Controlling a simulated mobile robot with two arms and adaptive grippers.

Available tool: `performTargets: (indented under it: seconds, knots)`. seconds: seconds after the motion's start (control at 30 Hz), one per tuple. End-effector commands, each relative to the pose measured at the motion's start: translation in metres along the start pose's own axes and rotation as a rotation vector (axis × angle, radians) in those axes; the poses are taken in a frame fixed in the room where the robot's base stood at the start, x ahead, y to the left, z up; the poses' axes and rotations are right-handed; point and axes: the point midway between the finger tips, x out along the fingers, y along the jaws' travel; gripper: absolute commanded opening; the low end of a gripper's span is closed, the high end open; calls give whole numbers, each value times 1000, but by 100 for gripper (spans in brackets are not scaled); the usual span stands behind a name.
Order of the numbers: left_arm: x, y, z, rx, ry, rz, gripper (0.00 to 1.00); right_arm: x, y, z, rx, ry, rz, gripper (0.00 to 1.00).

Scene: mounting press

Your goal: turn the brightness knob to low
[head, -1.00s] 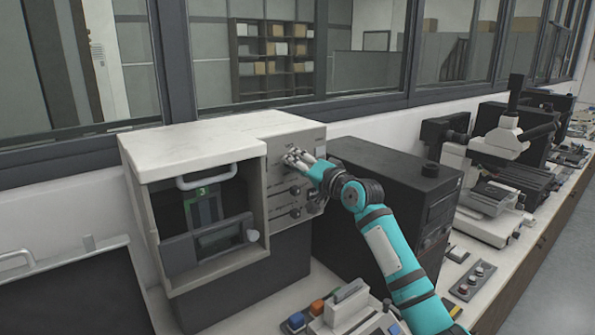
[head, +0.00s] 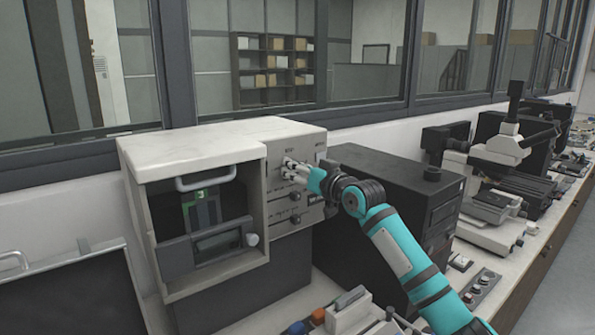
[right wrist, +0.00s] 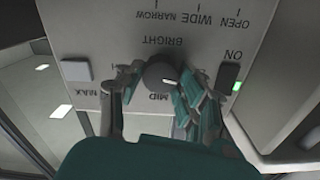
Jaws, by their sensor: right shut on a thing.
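The brightness knob (right wrist: 156,72) is a dark round knob on the pale control panel (right wrist: 205,50), under upside-down lettering "BRIGHT" in the right wrist view. "MID" shows just below it and "MAX" to the left; the label on the right is covered by a finger. A small pale mark on the knob sits toward its lower right, off MID. My right gripper (right wrist: 160,85) has its fingers on both sides of the knob and is shut on it. In the head view my right gripper (head: 290,169) is against the panel and hides the knob. My left gripper is not in view.
The panel belongs to a white-topped press (head: 210,150) with a handled window. A black computer case (head: 400,185) stands close to my arm. A microscope (head: 490,170) is farther right.

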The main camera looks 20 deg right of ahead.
Motion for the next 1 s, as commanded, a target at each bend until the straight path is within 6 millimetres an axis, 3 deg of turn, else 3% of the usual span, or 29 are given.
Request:
performTargets:
  seconds: [0.63, 0.67, 0.7, 0.8, 1.0]
  knots:
    - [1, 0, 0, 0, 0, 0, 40, 0, 1, 5, -49, -11, 1, 4]
    - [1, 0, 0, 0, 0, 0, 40, 0, 1, 5, -49, -11, 1, 40]
    - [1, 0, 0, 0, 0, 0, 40, 0, 1, 5, -49, -11, 1, 45]
    - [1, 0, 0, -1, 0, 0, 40, 0, 0, 4, -48, -8, 1, 58]
    - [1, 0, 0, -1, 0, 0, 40, 0, 0, 2, -48, -4, 0, 59]
